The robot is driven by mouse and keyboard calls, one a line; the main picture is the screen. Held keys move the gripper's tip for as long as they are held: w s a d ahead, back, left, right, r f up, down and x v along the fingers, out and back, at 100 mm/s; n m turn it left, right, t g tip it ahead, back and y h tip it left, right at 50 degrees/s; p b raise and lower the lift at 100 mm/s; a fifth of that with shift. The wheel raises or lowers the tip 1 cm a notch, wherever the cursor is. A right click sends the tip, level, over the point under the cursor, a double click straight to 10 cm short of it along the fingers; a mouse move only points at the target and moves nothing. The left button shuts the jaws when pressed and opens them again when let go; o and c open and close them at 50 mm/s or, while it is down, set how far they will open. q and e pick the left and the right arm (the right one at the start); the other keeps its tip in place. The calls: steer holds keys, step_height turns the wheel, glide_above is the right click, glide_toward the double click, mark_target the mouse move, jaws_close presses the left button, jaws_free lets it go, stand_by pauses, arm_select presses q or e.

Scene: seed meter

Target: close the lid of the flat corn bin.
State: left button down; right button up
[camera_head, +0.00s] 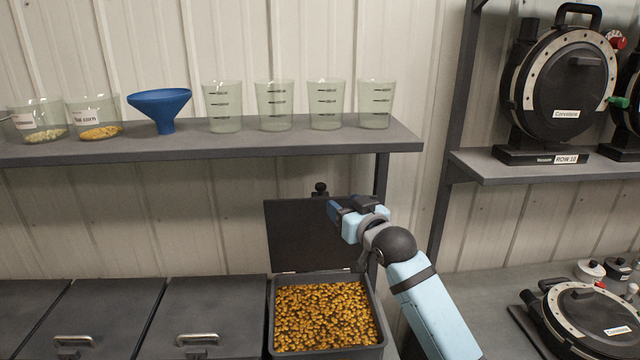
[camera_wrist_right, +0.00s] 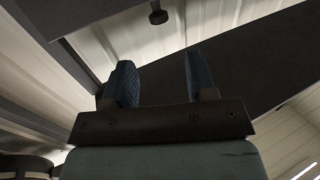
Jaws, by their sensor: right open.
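The flat corn bin (camera_head: 278,345) is a dark grey box filled with yellow corn kernels. Its dark lid (camera_head: 300,235) stands raised, roughly upright, at the back of the bin. My right gripper (camera_head: 332,208) is at the upper right part of the raised lid, below the shelf. In the right wrist view its two blue fingers (camera_wrist_right: 157,82) are apart with nothing between them, and the dark lid (camera_wrist_right: 260,65) lies behind and to the right of them. I cannot tell whether the fingers touch the lid. My left gripper is not in view.
Two closed bins (camera_head: 205,292) with metal handles stand left of the open bin. A shelf (camera_head: 200,148) above holds clear cups, a blue funnel (camera_head: 160,106) and labelled seed cups. A black post and seed meters (camera_head: 566,90) stand at the right.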

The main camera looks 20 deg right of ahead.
mark_target(322, 187)
steer(key=w, duration=0.3)
steer(key=w+a+p, duration=0.1)
steer(key=w, duration=0.2)
steer(key=w+a+p, duration=0.1)
steer(key=w, duration=0.3)
steer(key=shift+w+p, duration=0.3)
steer(key=shift+w, duration=0.4)
steer(key=shift+c, duration=0.5)
jaws_close()
steer(key=shift+s+f, duration=0.1)
